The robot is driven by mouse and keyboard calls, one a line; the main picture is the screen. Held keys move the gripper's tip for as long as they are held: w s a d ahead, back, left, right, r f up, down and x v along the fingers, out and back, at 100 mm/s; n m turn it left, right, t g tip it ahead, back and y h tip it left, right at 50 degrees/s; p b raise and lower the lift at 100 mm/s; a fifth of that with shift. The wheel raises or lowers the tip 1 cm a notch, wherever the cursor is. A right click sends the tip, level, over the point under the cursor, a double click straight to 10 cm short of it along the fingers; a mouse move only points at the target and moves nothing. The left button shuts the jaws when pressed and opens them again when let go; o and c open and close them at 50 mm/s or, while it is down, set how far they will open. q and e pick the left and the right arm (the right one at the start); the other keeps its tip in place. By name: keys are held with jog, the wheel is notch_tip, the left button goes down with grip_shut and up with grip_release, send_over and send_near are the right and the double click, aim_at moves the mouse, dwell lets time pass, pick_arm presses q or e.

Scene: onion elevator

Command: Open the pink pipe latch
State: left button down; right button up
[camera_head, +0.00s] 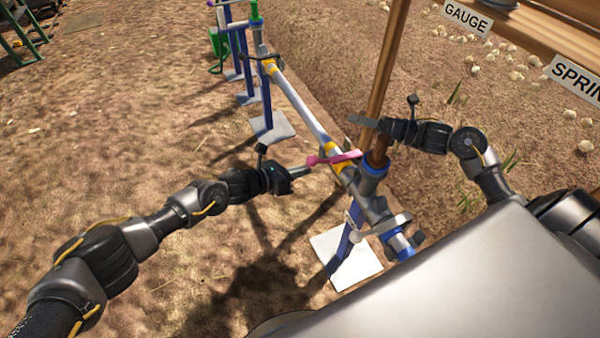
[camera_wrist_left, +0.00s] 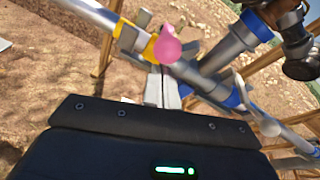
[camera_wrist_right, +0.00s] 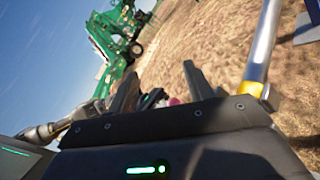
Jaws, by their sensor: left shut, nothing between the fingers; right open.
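The pink latch (camera_head: 333,158) is a handle on the grey pipe (camera_head: 300,105), at a yellow-banded joint. It lies roughly crosswise to the pipe. In the left wrist view the pink latch (camera_wrist_left: 169,46) shows its rounded end towards me. My left gripper (camera_head: 307,170) is shut and empty, its tips close to the latch's left end; I cannot tell if they touch it. It also shows in the left wrist view (camera_wrist_left: 162,88). My right gripper (camera_head: 362,121) is open and empty beyond the pipe, beside the rusty brown fitting (camera_head: 378,152). A small pink part (camera_wrist_right: 175,101) shows behind its fingers.
Blue stands with white foot plates (camera_head: 345,262) hold up the pipe. A wooden post (camera_head: 387,60) and a board with GAUGE (camera_head: 467,19) and SPRIN labels stand at the right. Bare dirt lies open at the left. Green machinery (camera_wrist_right: 115,40) stands far off.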

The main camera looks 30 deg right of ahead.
jog(key=v, duration=1.1)
jog(key=w+a+r+n+t, duration=0.4)
jog(key=w+a+r, duration=0.2)
jog(key=a+r, duration=0.4)
jog(key=s+a+r+m+t+h, duration=0.1)
jog(key=a+r+t, duration=0.25)
jog(key=r, duration=0.35)
jog(key=a+r+m+t+h, duration=0.1)
jog(key=a+r+m+t, duration=0.15)
jog(key=a+r, duration=0.4)
jog(key=s+a+f+m+g+h, duration=0.1)
jog(key=a+f+m+g+h, duration=0.15)
jog(key=f+m, duration=0.7)
jog(key=s+a+f+m+g+h, duration=0.1)
jog(key=f+m+g+h, duration=0.25)
jog(key=f+m, duration=0.6)
jog(key=s+a+f+m+g, duration=0.3)
jog(key=s+f+m, duration=0.3)
jog(key=f+m, duration=0.1)
jog(key=s+a+f+m+g+h, duration=0.1)
jog(key=s+a+f+m+g, duration=0.2)
jog(key=s+f+m, duration=0.3)
notch_tip(320, 180, down, 3)
jog(key=shift+s+f+m+g+h, duration=0.15)
jog(key=shift+s+m+g+h, duration=0.2)
jog(key=shift+m, duration=0.5)
